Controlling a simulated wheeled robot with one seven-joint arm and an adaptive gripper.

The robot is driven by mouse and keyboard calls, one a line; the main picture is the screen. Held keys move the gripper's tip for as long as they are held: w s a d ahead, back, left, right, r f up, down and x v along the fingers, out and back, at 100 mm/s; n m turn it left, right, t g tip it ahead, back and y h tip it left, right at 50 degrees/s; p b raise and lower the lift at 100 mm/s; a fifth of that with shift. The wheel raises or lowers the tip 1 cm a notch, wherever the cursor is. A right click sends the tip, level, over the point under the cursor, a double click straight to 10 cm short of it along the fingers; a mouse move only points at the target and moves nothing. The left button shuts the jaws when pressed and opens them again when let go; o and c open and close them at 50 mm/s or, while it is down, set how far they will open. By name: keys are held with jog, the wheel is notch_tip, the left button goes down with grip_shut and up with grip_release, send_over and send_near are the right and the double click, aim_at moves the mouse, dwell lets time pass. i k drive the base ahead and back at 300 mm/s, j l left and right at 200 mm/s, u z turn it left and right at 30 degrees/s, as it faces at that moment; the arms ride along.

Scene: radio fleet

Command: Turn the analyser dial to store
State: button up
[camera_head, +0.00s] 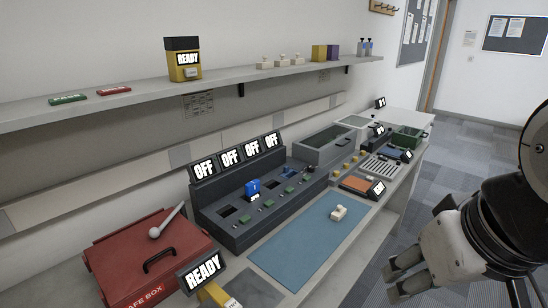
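I cannot tell for certain which thing is the analyser, and no dial marked "store" can be read. A grey console (240,235) on the bench carries a row of displays (236,156) reading "OFF", with dark slots, small green parts and a blue unit (253,189) standing in it. A yellow unit (215,293) with a "READY" display (202,272) is partly cut off at the bottom edge. My gripper (397,278) is at the lower right, beyond the bench's front edge, apart from everything. Its fingers look spread, with nothing between them.
A red safe box (130,252) with a handle and a pale lever stands at the left. Grey and green bins and small trays fill the far end. A shelf (225,78) runs above. The floor at right is clear.

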aim_at(311, 168)
jog(key=i+l+u, duration=0.1)
jog(key=u, duration=0.3)
jog(key=l+u, duration=0.4)
jog(key=i+l+u, duration=0.15)
jog(key=l+u, duration=0.15)
jog(key=l, duration=0.65)
jog(key=l+u, duration=0.35)
jog(key=l, duration=3.1)
jog(key=k+u, duration=0.05)
